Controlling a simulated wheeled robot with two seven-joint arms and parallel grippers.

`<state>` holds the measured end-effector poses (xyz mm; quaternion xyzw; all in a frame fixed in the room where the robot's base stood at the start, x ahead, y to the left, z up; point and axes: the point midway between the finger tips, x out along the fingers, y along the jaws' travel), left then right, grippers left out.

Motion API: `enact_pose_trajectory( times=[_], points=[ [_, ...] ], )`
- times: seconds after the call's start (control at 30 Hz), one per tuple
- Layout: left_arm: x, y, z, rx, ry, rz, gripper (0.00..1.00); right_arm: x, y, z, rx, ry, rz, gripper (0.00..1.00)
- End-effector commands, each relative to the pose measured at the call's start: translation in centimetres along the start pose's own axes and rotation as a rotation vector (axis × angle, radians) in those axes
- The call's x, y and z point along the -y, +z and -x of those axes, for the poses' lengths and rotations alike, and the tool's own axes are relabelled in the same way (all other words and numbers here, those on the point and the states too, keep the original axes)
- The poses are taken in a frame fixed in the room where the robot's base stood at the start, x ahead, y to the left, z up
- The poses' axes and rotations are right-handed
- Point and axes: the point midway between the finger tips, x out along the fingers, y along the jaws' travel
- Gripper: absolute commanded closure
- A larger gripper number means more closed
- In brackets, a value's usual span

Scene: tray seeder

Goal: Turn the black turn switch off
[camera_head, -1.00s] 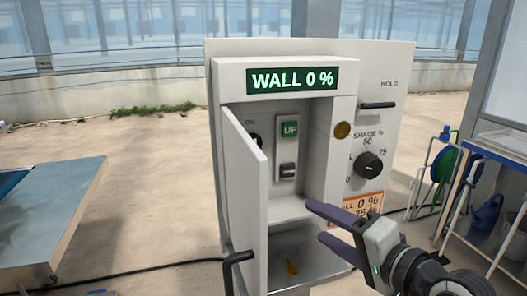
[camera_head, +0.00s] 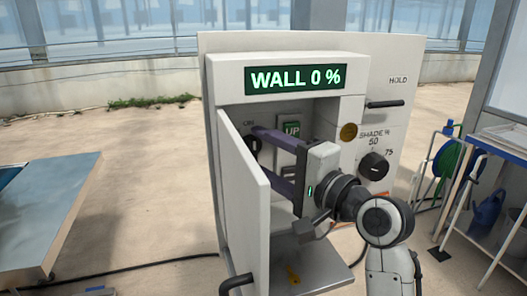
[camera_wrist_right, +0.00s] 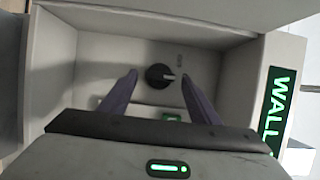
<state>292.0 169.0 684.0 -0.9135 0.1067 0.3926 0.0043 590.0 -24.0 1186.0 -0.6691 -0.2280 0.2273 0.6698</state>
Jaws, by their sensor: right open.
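The black turn switch (camera_wrist_right: 155,76) is on the back wall inside the open cabinet, beside an ON label. In the right wrist view its light pointer faces right, and it lies between my fingertips. In the head view, the switch (camera_head: 253,146) is at the back left, partly hidden by the open door. My right gripper (camera_head: 260,158) is open, its purple fingers inside the cabinet and pointing at the switch. I cannot tell whether they touch it. My left gripper is not in view.
The cabinet door (camera_head: 244,195) stands open on the left, close to my right fingers. A green UP button (camera_head: 291,128) sits right of the switch. The SHADE knob (camera_head: 374,166) is outside on the right panel.

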Motion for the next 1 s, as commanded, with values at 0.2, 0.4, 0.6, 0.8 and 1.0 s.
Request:
enact_pose_trajectory(
  times=[0.2, 0.4, 0.6, 0.8, 1.0],
  points=[
    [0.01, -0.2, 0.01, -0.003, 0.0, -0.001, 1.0, -0.05, 0.0, -0.71, 0.0, 0.001, 0.001, 0.44],
    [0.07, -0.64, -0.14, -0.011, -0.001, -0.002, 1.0, -0.05, 0.0, -0.68, -0.001, 0.001, 0.001, 0.51],
    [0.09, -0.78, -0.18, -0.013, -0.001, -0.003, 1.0, -0.07, -0.01, -0.66, -0.001, 0.001, 0.0, 0.84],
    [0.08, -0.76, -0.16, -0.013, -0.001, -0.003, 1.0, -0.05, -0.02, -0.65, -0.001, 0.005, 0.01, 0.85],
    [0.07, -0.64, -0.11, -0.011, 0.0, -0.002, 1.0, 0.11, -0.07, -0.64, -0.001, 0.029, 0.071, 0.85]
  ],
)
